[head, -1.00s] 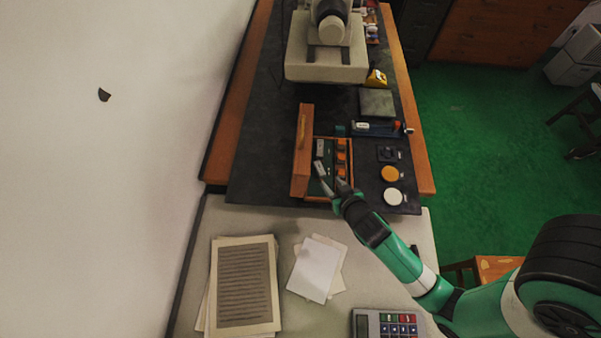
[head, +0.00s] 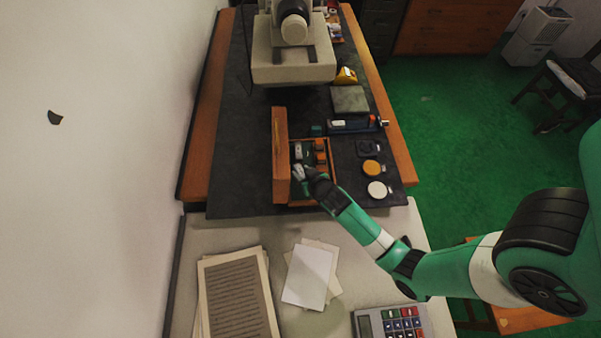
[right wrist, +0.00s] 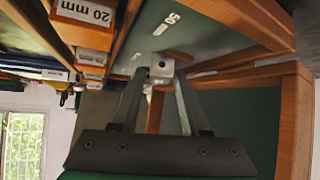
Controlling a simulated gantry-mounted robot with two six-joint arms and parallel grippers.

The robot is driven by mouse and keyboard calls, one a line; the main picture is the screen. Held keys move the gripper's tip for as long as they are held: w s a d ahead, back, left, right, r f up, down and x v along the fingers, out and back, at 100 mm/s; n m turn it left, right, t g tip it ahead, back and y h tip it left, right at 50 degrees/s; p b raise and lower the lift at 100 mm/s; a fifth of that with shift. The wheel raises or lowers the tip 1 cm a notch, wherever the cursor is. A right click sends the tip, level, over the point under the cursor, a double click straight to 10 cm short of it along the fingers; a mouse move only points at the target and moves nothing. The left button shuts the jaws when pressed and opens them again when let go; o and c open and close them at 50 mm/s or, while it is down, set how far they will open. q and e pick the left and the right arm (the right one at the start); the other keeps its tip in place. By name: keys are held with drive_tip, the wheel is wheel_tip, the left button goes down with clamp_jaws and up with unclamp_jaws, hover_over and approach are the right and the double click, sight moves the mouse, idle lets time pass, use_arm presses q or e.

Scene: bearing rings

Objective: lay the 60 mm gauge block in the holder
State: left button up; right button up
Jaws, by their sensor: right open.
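A wooden case (head: 280,160) with its lid raised stands on the dark mat. Its green-lined tray holds grey metal blocks and orange-brown blocks. My right gripper (head: 306,173) is low over the near part of the tray. In the right wrist view, its two fingers (right wrist: 159,92) are open, with the end of a grey metal block (right wrist: 161,71) between their tips. That block's size marking cannot be read. A "50" label shows on the green liner close by. A blue holder-like fixture (head: 350,126) with a red part lies beyond the case. My left gripper is out of view.
A block marked "20 mm" (right wrist: 85,14) sits beside the fingers. An orange disc (head: 371,168) and a white disc (head: 377,189) lie right of the case. A grey square plate (head: 348,99) lies beyond the blue fixture. Papers (head: 308,275) and a calculator (head: 391,322) are nearer.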

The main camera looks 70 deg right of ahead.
clamp_jaws()
drive_tip(key=shift+r, duration=0.2)
wheel_tip(320, 180, up, 9)
drive_tip(key=p, duration=0.4)
wheel_tip(320, 180, up, 19)
drive_tip(key=p, duration=1.9)
hover_over(302, 173)
drive_tip(key=shift+f, duration=0.1)
